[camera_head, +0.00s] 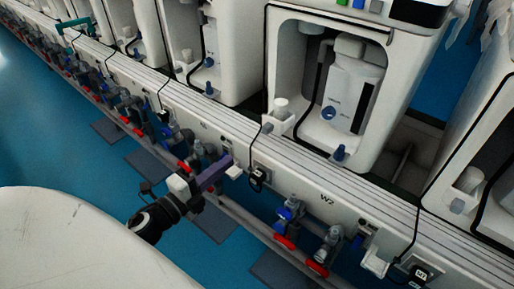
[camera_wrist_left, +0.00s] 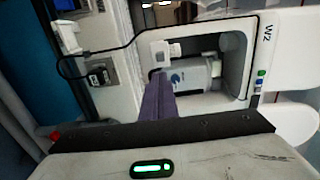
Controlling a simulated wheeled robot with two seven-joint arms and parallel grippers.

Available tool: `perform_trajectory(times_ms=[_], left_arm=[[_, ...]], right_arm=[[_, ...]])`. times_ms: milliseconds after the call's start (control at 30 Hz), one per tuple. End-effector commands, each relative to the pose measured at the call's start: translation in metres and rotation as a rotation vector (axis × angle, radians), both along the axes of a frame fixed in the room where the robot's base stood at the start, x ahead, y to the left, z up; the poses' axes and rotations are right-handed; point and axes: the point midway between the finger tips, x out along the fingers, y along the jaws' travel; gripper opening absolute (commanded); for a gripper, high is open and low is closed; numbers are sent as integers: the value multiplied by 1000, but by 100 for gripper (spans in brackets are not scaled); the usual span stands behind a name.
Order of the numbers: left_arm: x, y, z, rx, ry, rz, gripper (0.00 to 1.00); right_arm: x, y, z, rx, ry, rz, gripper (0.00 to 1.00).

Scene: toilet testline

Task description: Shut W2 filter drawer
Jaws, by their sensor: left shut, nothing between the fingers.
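The W2 unit (camera_head: 405,95) is a white cabinet with an open front recess; its W2 label (camera_wrist_left: 266,33) shows in the left wrist view. A small white drawer-like box with a round cap (camera_head: 278,119), which looks like the filter drawer, sticks out at the recess's lower left. A similar white piece (camera_wrist_left: 163,52) shows in the left wrist view. My left gripper (camera_head: 229,164) is shut and empty, in front of the rail, left of and below that box and apart from it. Its purple fingers (camera_wrist_left: 158,80) point toward the recess. My right gripper is not in view.
A grey-white canister (camera_head: 350,95) stands inside the recess. A ridged white rail (camera_head: 300,160) runs along the units, with valves and red-handled pipes (camera_head: 285,242) below it. A black cable (camera_head: 266,140) hangs over the rail. Blue floor (camera_head: 60,150) lies clear at left.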

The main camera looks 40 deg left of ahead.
Motion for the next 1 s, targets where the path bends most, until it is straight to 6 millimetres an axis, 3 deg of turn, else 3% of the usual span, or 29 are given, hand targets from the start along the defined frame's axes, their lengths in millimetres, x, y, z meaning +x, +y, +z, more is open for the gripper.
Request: perform_trajectory(times_ms=[167,600,800,1000], left_arm=[[24,-2,3,9,-5,-5,0],[113,-8,2,4,-3,-2,0],[133,-10,1,2,0,-1,0],[137,-11,1,3,0,-1,0]], right_arm=[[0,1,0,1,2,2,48],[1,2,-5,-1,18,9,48],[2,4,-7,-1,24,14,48],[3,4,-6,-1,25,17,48]])
